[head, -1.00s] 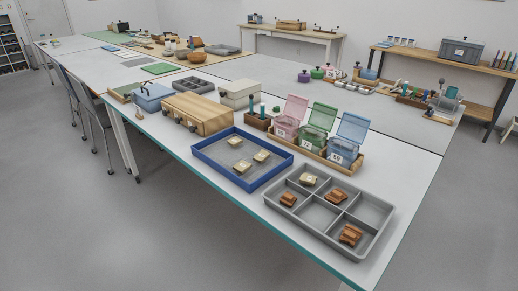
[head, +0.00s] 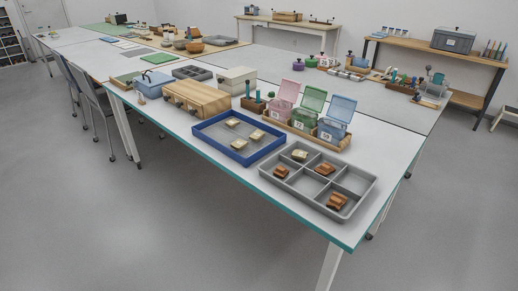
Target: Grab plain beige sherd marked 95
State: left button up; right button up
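Several plain beige sherds lie in the blue-rimmed tray (head: 202,137): one at the back (head: 233,122), one to the right (head: 257,134) and one at the front (head: 239,144). Another beige sherd (head: 299,155) sits in the back left compartment of the grey divided tray (head: 357,206). The sherds' markings are too small to read, so I cannot tell which is 95. Reddish-brown sherds lie in other compartments of the grey tray, including one at the front (head: 338,201) and one at the left (head: 280,171). Neither of my grippers shows.
Pink (head: 281,114), green (head: 304,117) and blue (head: 331,130) lidded boxes stand open in a wooden holder behind the trays. A wooden case (head: 197,100) stands left of them. The near table edge (head: 225,178) faces open floor.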

aim_at(257, 137)
jog(key=z, duration=0.05)
jog(key=i, duration=1)
jog(key=u, duration=0.7)
